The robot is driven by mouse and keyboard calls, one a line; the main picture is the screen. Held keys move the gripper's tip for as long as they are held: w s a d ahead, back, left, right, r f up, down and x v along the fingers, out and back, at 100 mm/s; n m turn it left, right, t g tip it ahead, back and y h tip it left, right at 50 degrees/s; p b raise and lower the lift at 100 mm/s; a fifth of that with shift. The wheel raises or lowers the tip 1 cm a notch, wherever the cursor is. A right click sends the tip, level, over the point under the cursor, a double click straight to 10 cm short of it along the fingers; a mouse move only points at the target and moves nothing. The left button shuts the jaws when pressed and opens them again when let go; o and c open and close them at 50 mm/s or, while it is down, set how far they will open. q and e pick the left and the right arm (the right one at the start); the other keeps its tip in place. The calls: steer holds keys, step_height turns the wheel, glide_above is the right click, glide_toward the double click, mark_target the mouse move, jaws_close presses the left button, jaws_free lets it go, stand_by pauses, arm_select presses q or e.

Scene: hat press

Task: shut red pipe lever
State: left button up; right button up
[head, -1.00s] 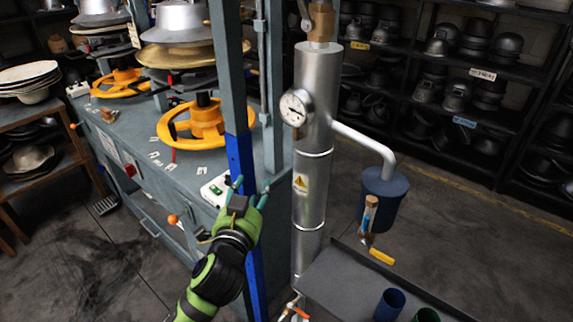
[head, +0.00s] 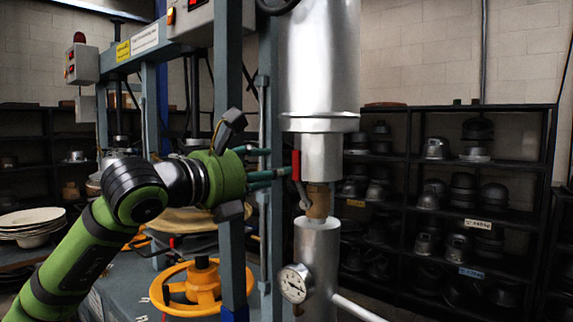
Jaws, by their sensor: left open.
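The red pipe lever (head: 296,166) stands upright on the left side of the metal pipe. Its bent metal shank runs down to the brass valve (head: 318,201) between the upper and lower pipe sections. My left gripper (head: 278,162) reaches in from the left with its two green fingers open, pointing right. Its fingertips are just left of the red handle, the lower one very close to it. I cannot tell whether they touch. My right gripper is out of view.
The silver pipe (head: 318,260) carries a round gauge (head: 295,283) below the valve. A grey press post (head: 229,120) stands beside my left gripper. Yellow handwheels (head: 199,285) sit lower left. Black shelves with hats (head: 470,215) fill the right background.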

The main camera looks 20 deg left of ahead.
mark_target(293, 163)
arm_select(q)
steer(key=shift+y, duration=0.3)
steer(key=p+x, duration=0.1)
steer(key=x, duration=0.1)
steer(key=p+x, duration=0.1)
steer(key=x, duration=0.1)
steer(key=p+x, duration=0.2)
steer(key=shift+w+a+r, duration=0.2)
steer(key=shift+a+r, duration=0.2)
steer(key=shift+w+d+f, duration=0.15)
steer(key=shift+w, duration=0.25)
jaws_close()
